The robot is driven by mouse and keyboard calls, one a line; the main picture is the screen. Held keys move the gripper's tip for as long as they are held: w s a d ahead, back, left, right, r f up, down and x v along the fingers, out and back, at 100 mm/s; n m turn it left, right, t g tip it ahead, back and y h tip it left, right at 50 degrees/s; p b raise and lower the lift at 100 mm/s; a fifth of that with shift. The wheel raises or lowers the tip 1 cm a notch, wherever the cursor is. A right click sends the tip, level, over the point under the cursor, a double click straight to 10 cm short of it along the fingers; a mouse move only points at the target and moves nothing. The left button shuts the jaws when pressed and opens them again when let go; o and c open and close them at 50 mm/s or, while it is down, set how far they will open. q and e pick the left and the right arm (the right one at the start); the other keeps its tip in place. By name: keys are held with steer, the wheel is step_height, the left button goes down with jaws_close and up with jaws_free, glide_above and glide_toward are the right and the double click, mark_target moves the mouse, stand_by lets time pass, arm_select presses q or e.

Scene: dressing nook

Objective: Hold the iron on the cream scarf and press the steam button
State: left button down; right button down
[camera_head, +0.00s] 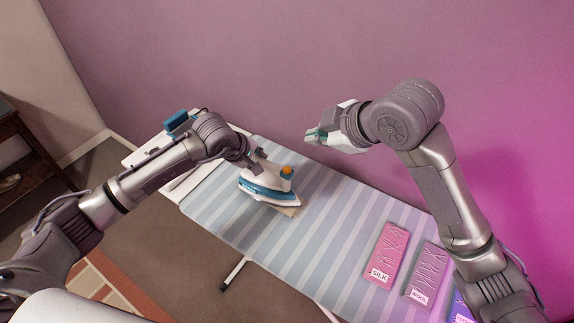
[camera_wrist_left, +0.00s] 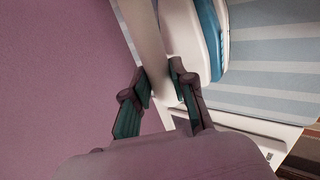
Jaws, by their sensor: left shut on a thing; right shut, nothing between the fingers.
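The white and blue iron (camera_head: 262,190) rests on the striped ironing board (camera_head: 225,205); an orange button (camera_head: 287,170) shows on its top. A small edge of the cream scarf (camera_head: 291,211) shows under the iron's front right side; the rest is hidden. My left gripper (camera_head: 257,158) is shut on the iron's handle at its rear. In the left wrist view the white handle (camera_wrist_left: 148,40) runs between the fingers of my left gripper (camera_wrist_left: 160,82). My right gripper (camera_head: 313,136) is shut and empty, above and right of the iron, apart from the button.
A pink SILK panel (camera_head: 385,256), a grey WOOL panel (camera_head: 426,272) and a partly hidden purple panel (camera_head: 460,309) lie at the board's right end. A blue block (camera_head: 176,122) is at its left end. A purple wall (camera_head: 300,60) stands behind. The board's middle is clear.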

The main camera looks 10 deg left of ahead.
arm_select(q)
steer(key=shift+s+f, duration=0.1)
steer(key=shift+f, duration=0.05)
steer(key=shift+w+r+p, duration=0.15)
steer(key=shift+r+p, duration=0.1)
steer(key=shift+r, duration=0.3)
steer(key=shift+w+r+p, duration=0.15)
steer(key=shift+r+p, duration=0.1)
steer(key=shift+r, duration=0.3)
step_height(320, 180, up, 3)
steer(key=shift+s+r+p, duration=0.1)
steer(key=shift+p, duration=0.5)
step_height(320, 180, up, 5)
steer(key=shift+r+p, duration=0.1)
steer(key=shift+p, duration=0.9)
